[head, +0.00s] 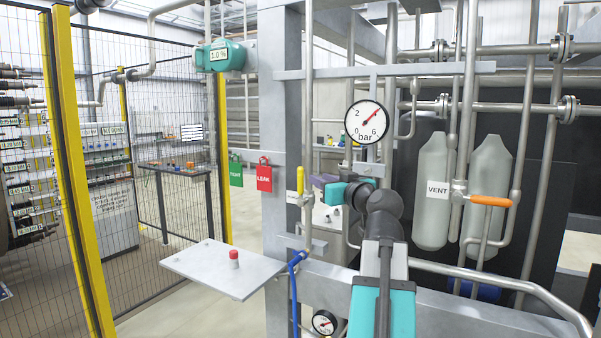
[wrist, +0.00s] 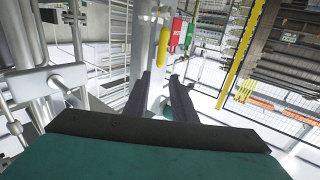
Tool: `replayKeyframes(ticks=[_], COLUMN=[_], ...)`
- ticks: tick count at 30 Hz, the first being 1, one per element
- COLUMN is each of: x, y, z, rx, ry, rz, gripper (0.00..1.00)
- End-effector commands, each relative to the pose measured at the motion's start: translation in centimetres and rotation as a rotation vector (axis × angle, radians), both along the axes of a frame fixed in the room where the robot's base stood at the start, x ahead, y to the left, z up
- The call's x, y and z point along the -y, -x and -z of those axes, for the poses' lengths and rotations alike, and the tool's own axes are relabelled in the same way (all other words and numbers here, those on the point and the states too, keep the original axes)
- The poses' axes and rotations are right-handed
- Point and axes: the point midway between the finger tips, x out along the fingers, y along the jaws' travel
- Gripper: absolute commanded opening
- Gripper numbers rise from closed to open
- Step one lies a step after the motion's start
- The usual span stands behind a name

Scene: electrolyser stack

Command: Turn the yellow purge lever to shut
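The yellow purge lever (head: 300,180) stands upright on a valve on a thin vertical pipe, left of the pressure gauge in the head view. In the wrist view the yellow lever (wrist: 163,47) shows upright, beyond my fingertips and roughly in line with the gap between them. My gripper (wrist: 162,78) is open, with its two dark fingers apart and nothing between them. The lever looks clear of both fingers.
An orange lever (head: 491,201) lies horizontal beside a VENT label. A round gauge (head: 367,122) stands above my wrist. Red LEAK (head: 264,176) and green (head: 236,173) tags hang left of the lever. A grey shelf (head: 205,270) with a red-topped piece juts out below.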

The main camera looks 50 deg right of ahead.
Motion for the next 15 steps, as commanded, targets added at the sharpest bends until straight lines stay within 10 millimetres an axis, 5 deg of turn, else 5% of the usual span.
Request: replayKeyframes(ticks=[15], x=[0.5], y=[-1.2], z=[-0.1], rx=[-0.001], ry=[-0.001], rz=[-0.001], gripper=[0.24])
